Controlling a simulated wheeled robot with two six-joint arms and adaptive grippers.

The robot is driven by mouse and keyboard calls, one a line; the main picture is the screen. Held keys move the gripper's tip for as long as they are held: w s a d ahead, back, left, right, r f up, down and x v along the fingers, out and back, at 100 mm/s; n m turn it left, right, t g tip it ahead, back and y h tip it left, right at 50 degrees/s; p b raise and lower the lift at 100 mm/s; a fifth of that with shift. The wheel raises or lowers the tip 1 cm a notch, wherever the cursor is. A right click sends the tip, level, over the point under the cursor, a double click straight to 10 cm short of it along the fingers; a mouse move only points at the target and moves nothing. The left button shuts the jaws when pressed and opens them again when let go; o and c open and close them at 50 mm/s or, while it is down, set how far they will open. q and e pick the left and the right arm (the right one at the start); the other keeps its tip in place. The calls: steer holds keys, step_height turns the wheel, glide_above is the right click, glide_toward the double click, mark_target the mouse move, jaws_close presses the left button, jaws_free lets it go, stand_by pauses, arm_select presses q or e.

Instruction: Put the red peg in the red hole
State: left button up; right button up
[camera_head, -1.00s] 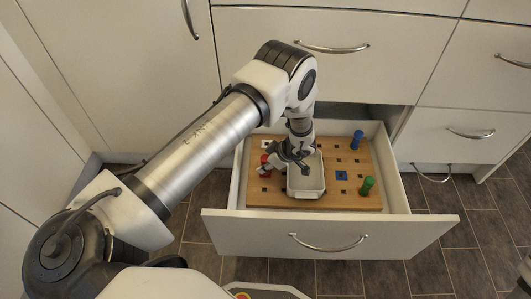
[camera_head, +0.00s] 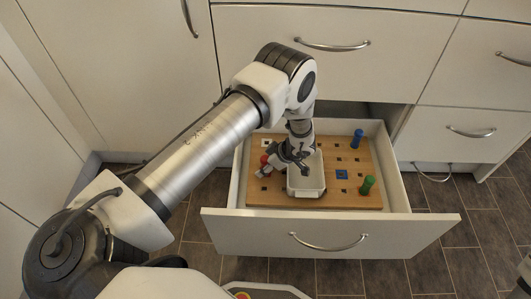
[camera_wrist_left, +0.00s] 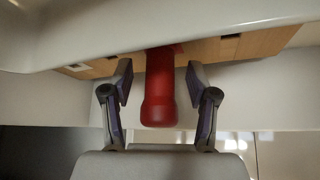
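The red peg (camera_head: 265,159) stands at the left side of a wooden peg board (camera_head: 325,200) in the open drawer. My left gripper (camera_head: 271,164) is beside it, reaching in from the right. In the left wrist view the red peg (camera_wrist_left: 160,88) lies between the two spread fingers of my left gripper (camera_wrist_left: 160,88), with a gap on each side. Its far end meets the board.
A blue peg (camera_head: 357,138), a green peg (camera_head: 367,185) and a blue-marked hole (camera_head: 341,175) are at the right. The drawer walls (camera_head: 390,165) enclose the board.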

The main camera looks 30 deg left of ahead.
arm_select(q)
steer(key=v, duration=1.2)
stand_by(0.5)
